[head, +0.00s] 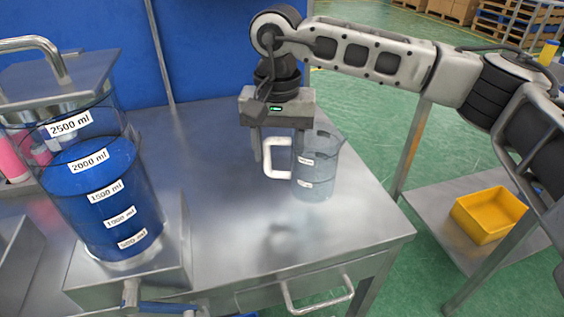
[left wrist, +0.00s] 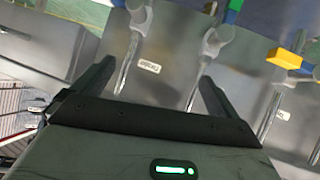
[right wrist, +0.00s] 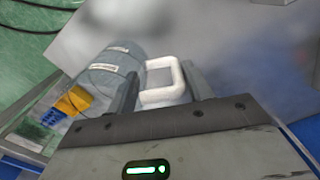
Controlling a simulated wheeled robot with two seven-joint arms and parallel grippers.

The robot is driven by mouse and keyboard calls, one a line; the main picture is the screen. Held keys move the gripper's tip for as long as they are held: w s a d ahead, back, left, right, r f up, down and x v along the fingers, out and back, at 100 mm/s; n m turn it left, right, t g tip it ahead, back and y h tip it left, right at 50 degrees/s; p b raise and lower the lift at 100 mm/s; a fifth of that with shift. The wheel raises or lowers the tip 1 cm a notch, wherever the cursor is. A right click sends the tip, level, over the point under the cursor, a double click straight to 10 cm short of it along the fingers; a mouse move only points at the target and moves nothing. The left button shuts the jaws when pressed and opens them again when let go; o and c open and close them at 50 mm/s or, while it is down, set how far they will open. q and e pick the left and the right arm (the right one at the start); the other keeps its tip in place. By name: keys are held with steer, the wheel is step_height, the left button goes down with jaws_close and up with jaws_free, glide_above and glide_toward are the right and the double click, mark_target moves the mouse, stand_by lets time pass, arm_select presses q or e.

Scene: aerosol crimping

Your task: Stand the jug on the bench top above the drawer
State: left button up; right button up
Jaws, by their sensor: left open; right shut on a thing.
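The clear jug (head: 318,172) with a white handle (head: 275,158) is upright over the bench top (head: 225,215), to the right of the big tank. My right gripper (head: 278,142) points down with its fingers at the handle. In the right wrist view the handle (right wrist: 163,84) lies between the fingers, and the jug body (right wrist: 110,72) is beside them. A dark reflection shows on the bench below the jug, which seems a little above the surface. The drawer's handle (head: 318,292) is at the bench front, below right. My left gripper (left wrist: 153,82) is open and empty.
A tank of blue liquid (head: 105,195) with volume labels stands left on a metal stand. A blue panel (head: 215,50) is behind the bench. A yellow bin (head: 488,214) sits on a lower table to the right. The bench's middle and front right are clear.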

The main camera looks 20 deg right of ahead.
steer(key=shift+w+d+f, duration=0.25)
steer(key=shift+w+f, duration=0.05)
steer(key=shift+f, duration=0.15)
steer(key=f, duration=0.3)
steer(key=shift+w+d, duration=0.2)
steer(key=shift+d, duration=0.05)
steer(key=shift+f, duration=0.4)
steer(key=shift+f, duration=0.2)
steer(key=o, duration=1.1)
steer(key=shift+r, duration=0.1)
step_height(320, 180, up, 12)
steer(key=shift+r, duration=0.15)
